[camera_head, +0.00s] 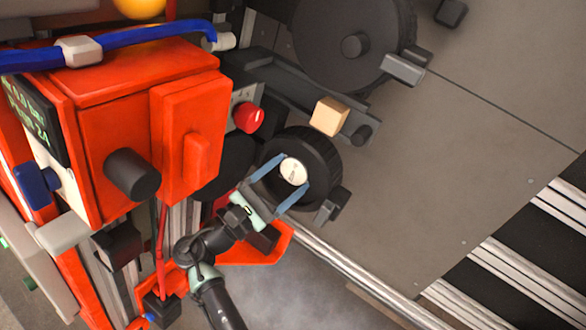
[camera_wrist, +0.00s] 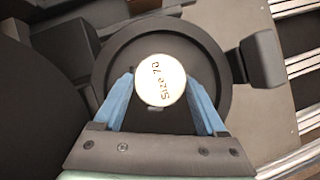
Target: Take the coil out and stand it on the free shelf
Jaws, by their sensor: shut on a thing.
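The coil shows only as a pale round end face (camera_wrist: 161,80) with dark lettering; in the head view it is a small cream disc (camera_head: 293,171). It sits within a round black housing (camera_head: 325,152), whose rim circles it in the wrist view (camera_wrist: 222,58). My gripper (camera_head: 285,180) has its two blue fingers on either side of the pale piece, and the tips touch its edges in the wrist view (camera_wrist: 161,90). The gripper is shut on it. How deep the piece sits is hidden. I cannot tell which surface is the free shelf.
A red machine box (camera_head: 140,120) with a red knob (camera_head: 249,117) stands close on the left. A tan block (camera_head: 330,116) sits just above the housing. A large black wheel (camera_head: 353,40) is at the top. Grey panel (camera_head: 450,160) lies right, with silver rails (camera_head: 520,272) beyond.

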